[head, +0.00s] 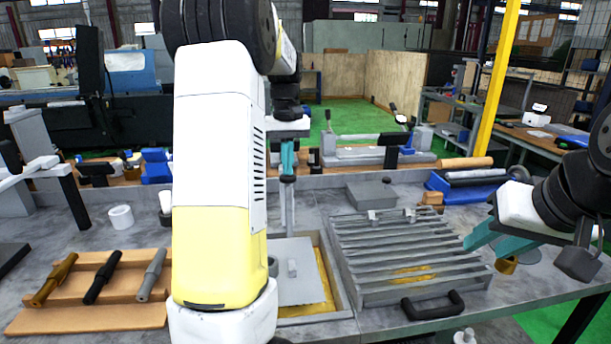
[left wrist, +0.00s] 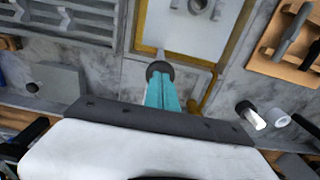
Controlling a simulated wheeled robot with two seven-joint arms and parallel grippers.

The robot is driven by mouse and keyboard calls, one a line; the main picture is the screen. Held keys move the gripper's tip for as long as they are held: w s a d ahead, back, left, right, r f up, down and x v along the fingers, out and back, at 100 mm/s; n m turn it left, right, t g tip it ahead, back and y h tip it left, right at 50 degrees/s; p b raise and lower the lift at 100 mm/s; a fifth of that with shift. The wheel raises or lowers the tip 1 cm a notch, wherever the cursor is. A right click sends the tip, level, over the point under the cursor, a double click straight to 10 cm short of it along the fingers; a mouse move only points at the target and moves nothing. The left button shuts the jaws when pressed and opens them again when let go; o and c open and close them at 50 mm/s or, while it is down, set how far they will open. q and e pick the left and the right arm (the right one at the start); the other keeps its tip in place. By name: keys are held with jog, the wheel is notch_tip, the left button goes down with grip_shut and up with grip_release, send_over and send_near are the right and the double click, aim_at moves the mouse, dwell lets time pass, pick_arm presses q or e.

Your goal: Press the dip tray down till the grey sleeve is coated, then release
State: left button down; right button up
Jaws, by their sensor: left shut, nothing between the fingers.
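The dip tray is a flat grey plate (head: 287,288) in a shallow frame of yellow liquid (head: 327,285); it also shows at the top of the left wrist view (left wrist: 185,38). A small grey sleeve-like piece (head: 291,267) stands on the plate, partly hidden by my left arm in the head view. An upright post (head: 290,210) with a dark round knob (left wrist: 159,70) rises behind the tray. My left gripper (head: 288,158) is shut, its teal fingertips directly over the knob; whether they touch is unclear. My right gripper (head: 481,250) looks open and empty at the right.
A wooden rack (head: 85,320) holds brass, black and grey tools at the left. A slatted grey rack (head: 405,265) with a black handle (head: 433,306) lies right of the tray. A white cylinder (head: 121,217) stands behind the wooden rack. Blue and black blocks line the back.

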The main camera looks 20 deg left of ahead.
pick_arm(q)
notch_tip(320, 180, down, 13)
dwell(2.8)
jog(key=shift+s+r, duration=0.1)
jog(key=shift+r, duration=0.05)
dwell(1.6)
notch_tip(320, 180, up, 20)
dwell(3.2)
